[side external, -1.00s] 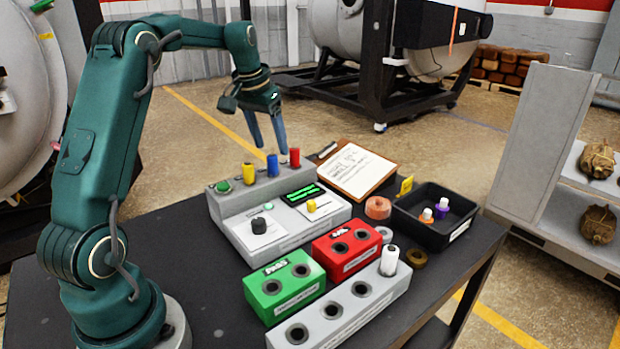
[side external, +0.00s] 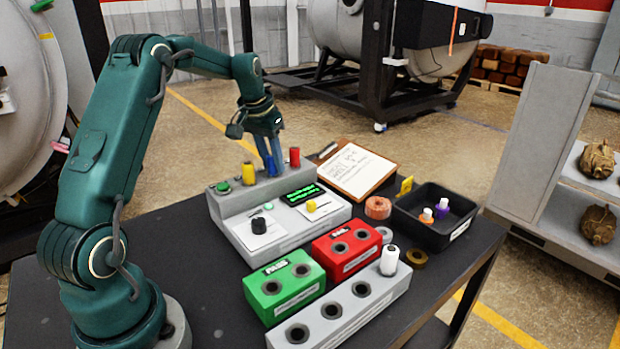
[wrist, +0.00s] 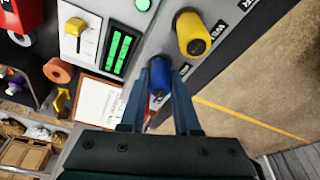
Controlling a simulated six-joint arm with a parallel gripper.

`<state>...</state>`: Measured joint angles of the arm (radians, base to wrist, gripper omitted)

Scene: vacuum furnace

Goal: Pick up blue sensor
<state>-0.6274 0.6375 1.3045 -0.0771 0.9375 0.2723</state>
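The blue sensor (side external: 270,168) stands upright in the grey raised block, between the yellow sensor (side external: 248,173) and the red sensor (side external: 294,157). My gripper (side external: 272,160) is lowered over it, pointing down, with one finger on each side. In the wrist view the blue sensor (wrist: 160,74) shows between the tips of my gripper (wrist: 160,84). The fingers lie very close to its sides; whether they touch it cannot be told. The yellow sensor (wrist: 192,33) is just beside the fingers.
The grey console (side external: 285,237) has a green-lit display (side external: 303,194). In front are a green block (side external: 284,292), a red block (side external: 347,250) and a grey holder (side external: 342,312). A black bin (side external: 432,232) and a clipboard (side external: 357,170) lie to the right.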

